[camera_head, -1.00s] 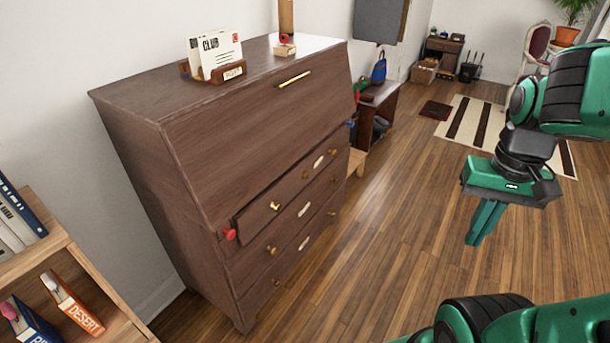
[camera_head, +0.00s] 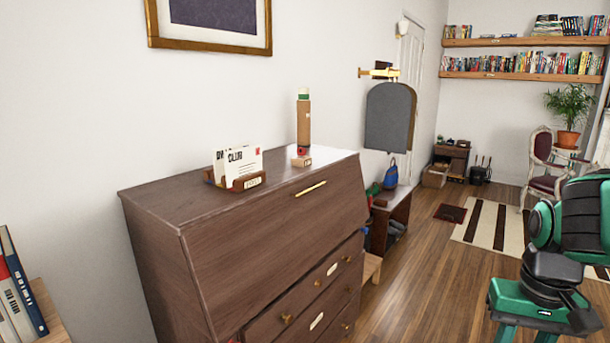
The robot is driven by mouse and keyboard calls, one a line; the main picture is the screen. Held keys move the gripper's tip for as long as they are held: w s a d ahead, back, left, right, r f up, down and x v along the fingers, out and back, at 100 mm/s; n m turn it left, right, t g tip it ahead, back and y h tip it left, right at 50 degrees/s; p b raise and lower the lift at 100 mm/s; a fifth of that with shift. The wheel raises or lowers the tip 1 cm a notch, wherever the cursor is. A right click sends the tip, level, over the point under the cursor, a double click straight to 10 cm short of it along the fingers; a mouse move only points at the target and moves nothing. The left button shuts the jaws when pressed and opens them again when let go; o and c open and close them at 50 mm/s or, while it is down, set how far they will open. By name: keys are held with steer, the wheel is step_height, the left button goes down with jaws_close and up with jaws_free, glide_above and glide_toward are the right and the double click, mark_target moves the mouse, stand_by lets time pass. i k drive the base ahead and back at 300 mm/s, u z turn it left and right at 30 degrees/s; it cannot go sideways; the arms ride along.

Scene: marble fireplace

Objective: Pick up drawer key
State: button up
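I cannot make out a drawer key in the head view. A dark wooden bureau (camera_head: 250,250) with a slanted front stands at the centre left. Its top drawer (camera_head: 308,303) has brass knobs and sits slightly out from the front. The lower drawers are partly cut off by the bottom edge. My gripper (camera_head: 530,312) hangs at the lower right, over the floor and well apart from the bureau. Its fingertips are below the frame, so its opening and anything between them are hidden.
On the bureau stand a letter holder with envelopes (camera_head: 238,167), a tall brown cylinder (camera_head: 304,118) and a small wooden block (camera_head: 301,161). A bookshelf (camera_head: 45,310) is at lower left. Wooden floor (camera_head: 425,285) lies open between bureau and gripper. A striped rug (camera_head: 493,224) lies beyond.

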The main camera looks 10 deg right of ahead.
mark_target(300, 151)
steer(key=k, duration=0.55)
steer(key=z, duration=0.65)
steer(key=i, duration=1)
steer(key=z, duration=0.3)
steer(key=i, duration=1.15)
steer(key=u, duration=0.85)
steer(key=i, duration=0.55)
steer(key=u, duration=0.4)
